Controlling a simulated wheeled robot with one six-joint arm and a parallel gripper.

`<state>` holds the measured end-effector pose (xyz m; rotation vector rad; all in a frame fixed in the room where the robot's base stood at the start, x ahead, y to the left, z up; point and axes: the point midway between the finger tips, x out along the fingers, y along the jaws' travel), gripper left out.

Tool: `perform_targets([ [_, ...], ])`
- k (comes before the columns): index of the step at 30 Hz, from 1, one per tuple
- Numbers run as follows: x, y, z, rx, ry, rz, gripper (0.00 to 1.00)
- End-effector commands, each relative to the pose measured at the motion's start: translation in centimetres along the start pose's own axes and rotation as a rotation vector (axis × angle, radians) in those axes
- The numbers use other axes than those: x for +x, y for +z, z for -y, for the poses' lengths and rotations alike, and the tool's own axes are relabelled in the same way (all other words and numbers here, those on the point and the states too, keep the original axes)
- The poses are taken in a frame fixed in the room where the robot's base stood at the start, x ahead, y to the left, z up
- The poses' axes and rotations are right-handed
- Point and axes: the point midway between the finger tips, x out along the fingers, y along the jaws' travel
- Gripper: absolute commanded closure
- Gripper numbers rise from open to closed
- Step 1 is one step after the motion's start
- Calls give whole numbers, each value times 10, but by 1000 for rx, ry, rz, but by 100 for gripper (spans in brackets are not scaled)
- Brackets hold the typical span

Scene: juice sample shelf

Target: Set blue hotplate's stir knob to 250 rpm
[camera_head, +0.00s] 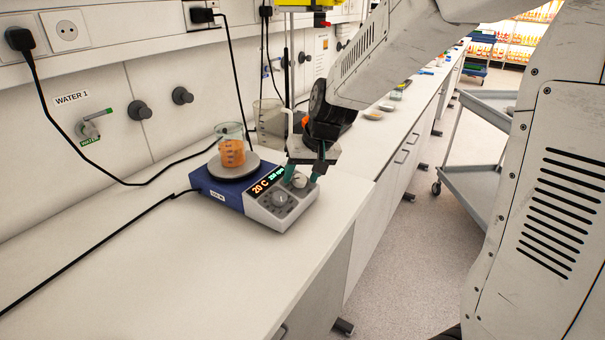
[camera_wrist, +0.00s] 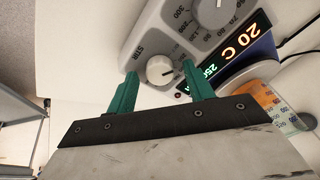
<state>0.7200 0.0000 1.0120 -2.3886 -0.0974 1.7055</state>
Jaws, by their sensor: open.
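The blue hotplate (camera_head: 222,193) stands on the bench with a grey front panel. Its display (camera_head: 267,181) reads 20 C in orange, with a smaller green line that looks like 250; the rest of that line is hard to read. The white stir knob (camera_wrist: 160,71), beside the STIR label, lies between the green fingertips of my gripper (camera_wrist: 159,74). My gripper (camera_head: 303,174) is open, one finger on each side of the knob, with a slight gap visible. The other knob (camera_head: 279,198) is nearer the panel's front corner.
A beaker with orange liquid (camera_head: 232,153) stands on the hotplate's top plate. A larger clear beaker (camera_head: 269,120) is behind my gripper. Black cables (camera_head: 95,255) run across the bench. The bench front left of the hotplate is clear. A grey cart (camera_head: 470,185) stands to the right.

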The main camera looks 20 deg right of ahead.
Motion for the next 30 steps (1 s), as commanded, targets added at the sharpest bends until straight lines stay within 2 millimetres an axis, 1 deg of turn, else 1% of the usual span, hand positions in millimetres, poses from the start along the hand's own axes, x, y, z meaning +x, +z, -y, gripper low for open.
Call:
perform_targets([
  [4, -15, -1, 0, 0, -1, -3, 48],
  [10, -50, -1, 0, 1, 0, -6, 48],
  [15, -71, -1, 0, 0, 0, -4, 48],
  [19, -77, 0, 0, 0, 0, 0, 48],
  [30, -77, 0, 0, 0, 0, -1, 48],
])
